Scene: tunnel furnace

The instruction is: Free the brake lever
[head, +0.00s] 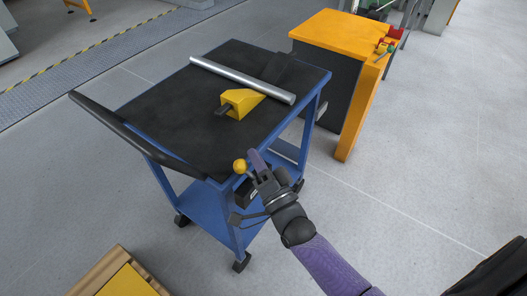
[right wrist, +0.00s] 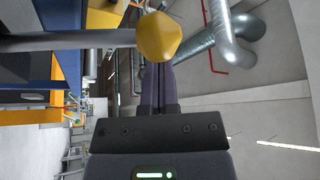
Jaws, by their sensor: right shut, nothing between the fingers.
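The brake lever shows as a yellow knob (head: 240,166) at the near right corner of the blue cart (head: 229,186). In the right wrist view the faceted knob (right wrist: 159,36) sits at the end of a grey rod (right wrist: 75,41) coming from the left. My right gripper (head: 253,160) is shut and empty, its fingertips just right of the knob. In the right wrist view the knob covers the tips of the closed fingers (right wrist: 160,85); I cannot tell whether they touch. My left gripper is out of view.
The cart's black top bears a silver tube (head: 240,79) and a yellow wedge-shaped block (head: 239,103). A black push handle (head: 125,132) runs along its left. An orange-topped cabinet (head: 342,34) stands at the right. A wooden crate (head: 100,272) is at lower left.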

